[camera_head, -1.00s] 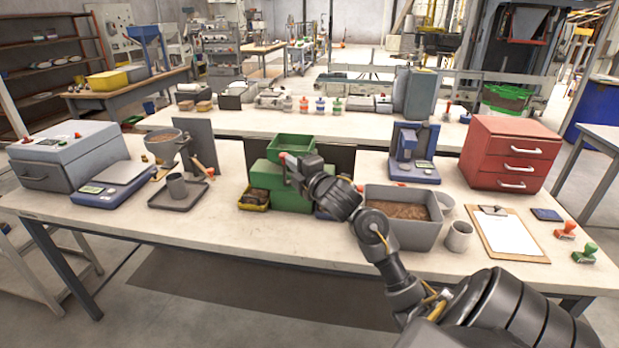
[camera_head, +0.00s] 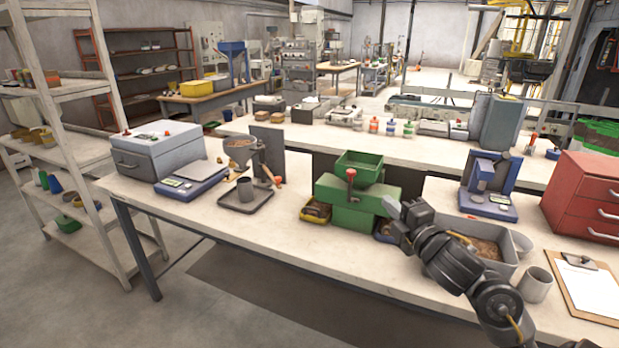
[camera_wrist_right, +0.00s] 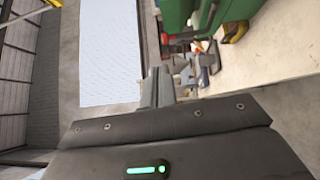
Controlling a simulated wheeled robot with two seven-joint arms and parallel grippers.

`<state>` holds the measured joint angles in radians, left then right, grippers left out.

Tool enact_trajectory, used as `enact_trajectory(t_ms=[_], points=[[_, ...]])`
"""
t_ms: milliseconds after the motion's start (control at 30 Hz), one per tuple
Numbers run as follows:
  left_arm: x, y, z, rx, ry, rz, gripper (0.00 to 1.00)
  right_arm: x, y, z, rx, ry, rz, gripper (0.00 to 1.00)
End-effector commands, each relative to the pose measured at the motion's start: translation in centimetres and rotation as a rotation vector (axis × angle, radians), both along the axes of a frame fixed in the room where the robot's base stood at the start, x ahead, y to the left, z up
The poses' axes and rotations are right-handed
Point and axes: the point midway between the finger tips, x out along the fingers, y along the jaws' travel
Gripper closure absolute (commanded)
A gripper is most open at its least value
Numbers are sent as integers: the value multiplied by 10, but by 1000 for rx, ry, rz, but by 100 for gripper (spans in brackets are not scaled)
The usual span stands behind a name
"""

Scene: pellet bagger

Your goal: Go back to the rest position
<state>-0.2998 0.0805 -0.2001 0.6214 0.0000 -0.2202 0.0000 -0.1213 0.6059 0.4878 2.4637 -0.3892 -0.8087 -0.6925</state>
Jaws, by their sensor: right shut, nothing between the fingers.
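My right gripper (camera_head: 396,210) is just right of the green machine (camera_head: 345,205) with its red-knobbed lever (camera_head: 351,176), in front of the grey bin of brown pellets (camera_head: 500,258). In the right wrist view its fingers (camera_wrist_right: 157,88) are together with nothing between them. That view is turned sideways, with the green machine (camera_wrist_right: 178,16) and its red knob (camera_wrist_right: 165,38) at the top. I cannot tell from the head view how far the gripper is from the machine. My left gripper is not in view.
The workbench (camera_head: 290,240) also holds a grey sealing box (camera_head: 157,150), a blue scale (camera_head: 192,182), a tray with a cup (camera_head: 245,190), a blue device (camera_head: 489,185), a red drawer cabinet (camera_head: 590,195) and a clipboard (camera_head: 590,285). A shelf rack (camera_head: 75,150) stands left of it.

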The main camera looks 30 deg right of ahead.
Motion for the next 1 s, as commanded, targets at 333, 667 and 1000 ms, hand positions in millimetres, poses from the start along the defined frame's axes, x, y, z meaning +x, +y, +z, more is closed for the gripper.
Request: enact_trajectory(t_ms=[333, 667, 1000], points=[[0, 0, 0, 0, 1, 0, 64, -6, 11, -54, 175, 108, -37, 100], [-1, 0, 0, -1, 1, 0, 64, -102, 101, -256, 893, 583, -345, 100], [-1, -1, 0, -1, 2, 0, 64, -210, 192, -336, 1276, 904, -676, 100]])
